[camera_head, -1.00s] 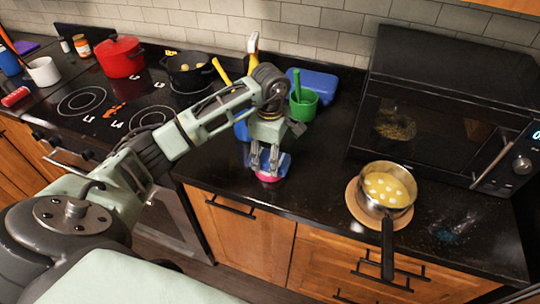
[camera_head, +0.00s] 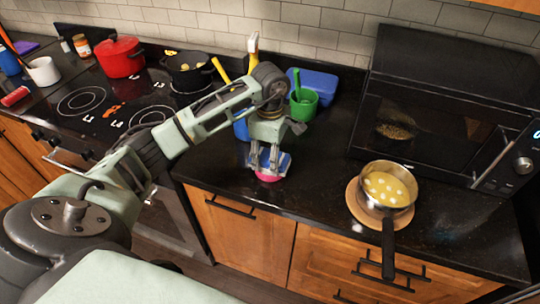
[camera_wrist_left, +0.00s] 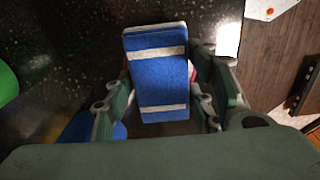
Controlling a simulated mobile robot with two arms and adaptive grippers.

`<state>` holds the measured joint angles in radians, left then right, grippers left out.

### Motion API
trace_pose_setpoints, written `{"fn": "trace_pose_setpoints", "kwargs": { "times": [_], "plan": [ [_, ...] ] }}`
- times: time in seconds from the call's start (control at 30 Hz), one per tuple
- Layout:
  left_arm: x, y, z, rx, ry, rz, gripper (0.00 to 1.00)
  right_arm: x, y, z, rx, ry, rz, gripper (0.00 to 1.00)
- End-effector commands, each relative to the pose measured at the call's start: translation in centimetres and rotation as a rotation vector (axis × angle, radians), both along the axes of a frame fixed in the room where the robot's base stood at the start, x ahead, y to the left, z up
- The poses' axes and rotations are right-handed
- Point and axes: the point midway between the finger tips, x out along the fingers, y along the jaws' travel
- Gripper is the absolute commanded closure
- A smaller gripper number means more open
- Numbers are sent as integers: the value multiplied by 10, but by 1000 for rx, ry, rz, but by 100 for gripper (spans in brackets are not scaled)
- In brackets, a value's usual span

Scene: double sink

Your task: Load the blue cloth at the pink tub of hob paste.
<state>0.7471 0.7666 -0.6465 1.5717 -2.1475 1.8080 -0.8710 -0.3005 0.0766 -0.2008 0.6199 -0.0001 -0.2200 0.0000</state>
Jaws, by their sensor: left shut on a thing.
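My left gripper (camera_head: 268,164) is shut on the blue cloth (camera_wrist_left: 160,72), a folded blue pad with white stripes that fills the space between the fingers in the left wrist view. In the head view the cloth is partly hidden by the fingers. The pink tub (camera_head: 268,177) sits on the dark counter right under the cloth, mostly covered by cloth and gripper. The cloth appears to be at the tub's top, but I cannot tell whether they touch. My right gripper is not in view.
A pan of yellow food (camera_head: 387,188) stands on a round wooden board to the right. Behind the gripper are a green pot (camera_head: 303,103) and a blue box (camera_head: 314,84). A black microwave (camera_head: 430,120) fills the back right. A hob with a red pot (camera_head: 121,57) is at left.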

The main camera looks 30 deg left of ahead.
Motion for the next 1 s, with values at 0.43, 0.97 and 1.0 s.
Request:
{"fn": "trace_pose_setpoints", "kwargs": {
  "times": [0.43, 0.97, 1.0],
  "plan": [
    [-2, -1, -2, -1, 7, -2, 70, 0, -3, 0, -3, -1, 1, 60],
    [0, 0, 37, 1, 1, -1, 70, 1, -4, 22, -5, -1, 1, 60],
    [0, 0, 40, 1, 0, -1, 70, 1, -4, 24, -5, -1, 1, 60]
  ]
}}
